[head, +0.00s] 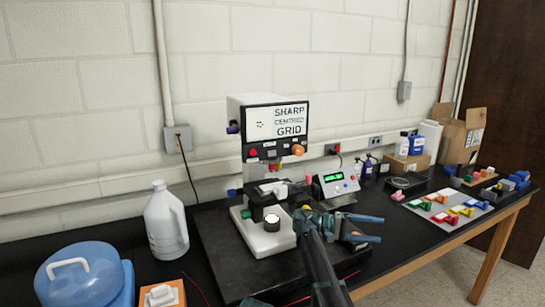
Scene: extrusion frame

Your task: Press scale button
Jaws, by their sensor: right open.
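A small device with a lit green display (335,184), which looks like the scale, stands on the black bench right of the white press-like machine. Small coloured buttons show on its front face, but they are too small to tell apart. My right gripper (381,229) is in front of the device and to its lower right in the picture, with its two teal fingers apart and nothing between them. It looks clear of the buttons, though the depth is hard to judge. My right arm hides part of the bench below. My left gripper is not in view.
A white machine (268,130) with a sign stands left of the device. A white jug (166,222) and a blue container (84,277) are at the left. A pale mat (447,207) with coloured pieces lies at the right, and cardboard boxes (462,137) stand behind.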

